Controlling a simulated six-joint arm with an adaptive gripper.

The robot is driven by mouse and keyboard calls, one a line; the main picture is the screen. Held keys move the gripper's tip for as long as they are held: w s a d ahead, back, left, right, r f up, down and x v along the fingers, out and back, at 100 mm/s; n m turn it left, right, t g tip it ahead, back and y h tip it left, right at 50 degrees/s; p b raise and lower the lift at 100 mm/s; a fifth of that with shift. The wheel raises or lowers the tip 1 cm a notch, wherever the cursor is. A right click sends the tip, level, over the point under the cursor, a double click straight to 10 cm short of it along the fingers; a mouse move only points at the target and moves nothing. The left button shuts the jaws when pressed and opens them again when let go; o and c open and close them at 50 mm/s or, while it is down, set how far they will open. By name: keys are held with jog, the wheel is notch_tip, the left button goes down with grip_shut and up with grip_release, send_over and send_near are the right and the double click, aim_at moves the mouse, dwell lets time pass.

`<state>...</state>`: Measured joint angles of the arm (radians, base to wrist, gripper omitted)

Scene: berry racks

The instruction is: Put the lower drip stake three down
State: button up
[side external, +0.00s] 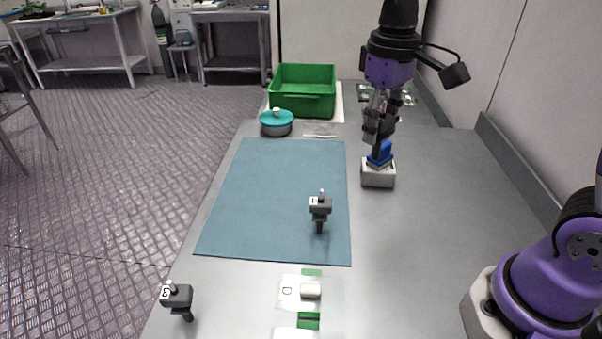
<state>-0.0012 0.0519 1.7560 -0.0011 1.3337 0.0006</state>
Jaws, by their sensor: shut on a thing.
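My gripper (378,143) is at the right of the table, pointing down, with its fingers shut on a blue piece (381,153). The blue piece is at the top of a pale block (378,174); I cannot tell whether it rests on it or is set into it. A dark drip stake with a white label that looks like a 3 (177,297) is at the table's near left edge, apart from my gripper. Another dark labelled stake (320,208) is on the teal mat (270,190); its number is too small to read surely.
A green crate (303,103) stands at the back, with a teal-lidded round container (276,123) before it. A white card with a small pale block (310,290) and green strips lies at the front. A low wall borders the right. The grey table right of the mat is mostly clear.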

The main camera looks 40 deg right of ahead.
dwell(0.6)
jog(key=s+d+f+m, duration=0.3)
jog(key=s+d+m, duration=0.2)
jog(key=m, duration=0.3)
jog(key=shift+s, duration=0.8)
jog(key=shift+s+d+f, duration=0.3)
jog(key=shift+d+f, duration=1.5)
jog(key=shift+d, duration=0.15)
jog(key=shift+s+d+f, duration=0.25)
jog(key=shift+d+f, duration=1.5)
jog(key=shift+d, duration=0.15)
jog(key=shift+s+d+f, duration=0.3)
jog(key=shift+d+f, duration=1.5)
jog(key=shift+d, duration=0.15)
jog(key=shift+f, duration=0.1)
